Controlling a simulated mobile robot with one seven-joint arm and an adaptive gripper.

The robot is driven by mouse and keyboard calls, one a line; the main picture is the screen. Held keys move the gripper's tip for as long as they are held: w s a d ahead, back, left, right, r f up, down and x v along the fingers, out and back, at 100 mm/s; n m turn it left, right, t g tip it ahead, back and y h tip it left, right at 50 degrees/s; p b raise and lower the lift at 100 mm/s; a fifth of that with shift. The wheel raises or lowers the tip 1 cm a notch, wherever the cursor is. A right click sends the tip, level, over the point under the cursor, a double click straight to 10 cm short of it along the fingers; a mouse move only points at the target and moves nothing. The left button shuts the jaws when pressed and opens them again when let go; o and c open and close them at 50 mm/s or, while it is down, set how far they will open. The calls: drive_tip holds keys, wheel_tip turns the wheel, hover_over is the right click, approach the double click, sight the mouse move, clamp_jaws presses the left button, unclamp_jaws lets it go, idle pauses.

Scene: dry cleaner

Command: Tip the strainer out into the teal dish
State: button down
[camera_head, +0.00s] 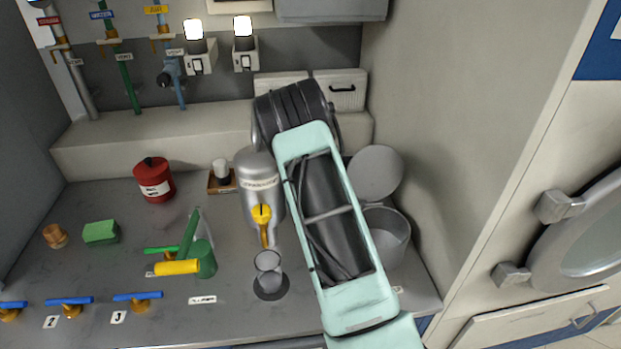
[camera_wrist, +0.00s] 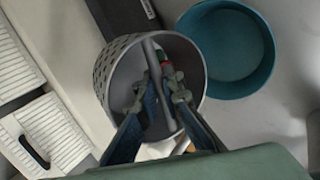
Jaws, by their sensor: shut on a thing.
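The strainer (camera_wrist: 117,58) is a grey perforated round basket with a bar across its mouth, in the wrist view. My gripper (camera_wrist: 156,88) reaches over its mouth and is shut on the bar. A small red and green bit shows beside the bar; I cannot tell what it is. The basket's inside is partly hidden by my fingers. The teal dish (camera_wrist: 270,60) is to the right of the strainer and looks empty. The strainer, the dish and my gripper do not show in the head view, where my arm blocks the back of the counter.
A steel canister with a yellow tap (camera_head: 261,214) stands left of my arm, with a clear cup (camera_head: 267,265) in front. A grey bin (camera_head: 388,238) with a raised lid is to the right. A red tin (camera_head: 153,182) and green sponge (camera_head: 101,232) are farther left.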

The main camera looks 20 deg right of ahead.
drive_tip(key=shift+s+a+f+t+h+b, duration=0.15)
drive_tip(key=shift+t+b, duration=0.25)
drive_tip(key=shift+b, duration=0.85)
drive_tip(key=shift+s+d+f+t+h+b, duration=0.15)
drive_tip(key=shift+f+t+h+b, duration=0.2)
drive_tip(key=shift+b, duration=0.85)
drive_tip(key=t+b, duration=0.1)
drive_tip(key=b, duration=0.3)
drive_tip(key=s+t+b, duration=0.1)
drive_tip(key=b, duration=0.4)
drive_tip(key=shift+a+h, duration=0.3)
drive_tip(key=t+b, duration=0.1)
drive_tip(key=b, duration=0.6)
drive_tip(key=s+t+h+b, duration=0.1)
drive_tip(key=t+b, duration=0.1)
drive_tip(key=b, duration=0.5)
drive_tip(key=s+a+t+b, duration=0.1)
drive_tip(key=b, duration=0.6)
drive_tip(key=shift+s+t+h, duration=0.15)
drive_tip(key=shift+t+h, duration=0.1)
drive_tip(key=shift+h, duration=0.15)
drive_tip(key=shift+s+a+r+t+h+b, duration=0.15)
drive_tip(key=shift+s+t+h+b, duration=0.2)
drive_tip(key=shift+t+b, duration=0.45)
drive_tip(key=shift+s+a+r+t+h+b, duration=0.15)
drive_tip(key=shift+s+t+h+b, duration=0.25)
drive_tip(key=shift+b, duration=0.7)
